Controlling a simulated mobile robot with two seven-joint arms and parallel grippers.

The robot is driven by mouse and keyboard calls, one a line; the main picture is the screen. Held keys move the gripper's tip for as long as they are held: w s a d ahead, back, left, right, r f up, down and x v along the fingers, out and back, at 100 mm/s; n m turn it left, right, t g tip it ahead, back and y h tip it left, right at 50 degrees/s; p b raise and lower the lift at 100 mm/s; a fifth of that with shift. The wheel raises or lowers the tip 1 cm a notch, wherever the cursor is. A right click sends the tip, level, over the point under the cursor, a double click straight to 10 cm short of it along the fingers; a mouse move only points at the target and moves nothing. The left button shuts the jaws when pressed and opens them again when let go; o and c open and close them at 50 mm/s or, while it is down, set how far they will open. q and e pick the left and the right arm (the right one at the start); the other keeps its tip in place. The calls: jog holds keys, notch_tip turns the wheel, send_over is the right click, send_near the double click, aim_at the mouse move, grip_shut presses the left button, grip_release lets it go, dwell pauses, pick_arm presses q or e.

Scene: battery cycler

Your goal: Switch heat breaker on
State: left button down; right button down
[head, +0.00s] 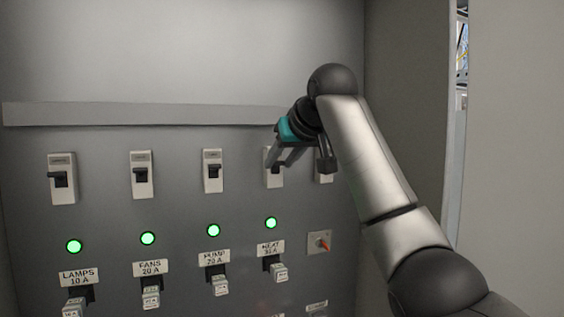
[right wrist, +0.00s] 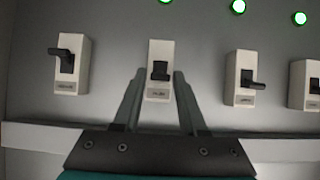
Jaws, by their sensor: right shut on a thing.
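The heat breaker (head: 273,181) is the white switch with a dark lever above the HEAT label (head: 270,248). It is partly hidden by my right gripper (head: 281,160) in the head view. In the right wrist view, which is upside down, the heat breaker (right wrist: 158,92) and its dark lever lie between the fingertips of my right gripper (right wrist: 159,76). The gripper is shut on the heat breaker; exact finger contact is hard to see. The lamp under it (head: 271,223) is lit green. My left gripper is out of view.
Lamps (head: 62,190), fans (head: 142,188) and pump (head: 213,184) breakers stand in a row to the left, with green lamps lit below. Another breaker (head: 323,178) sits close on the right. An orange-red rotary switch (head: 323,243) is below it. A grey ledge (head: 130,113) runs above the row.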

dwell(0.6)
jog(key=shift+c, duration=2.2)
grip_release()
jog(key=b+v, duration=0.4)
jog(key=v, duration=1.1)
jog(key=shift+r+b, duration=0.2)
jog(key=shift+b, duration=0.2)
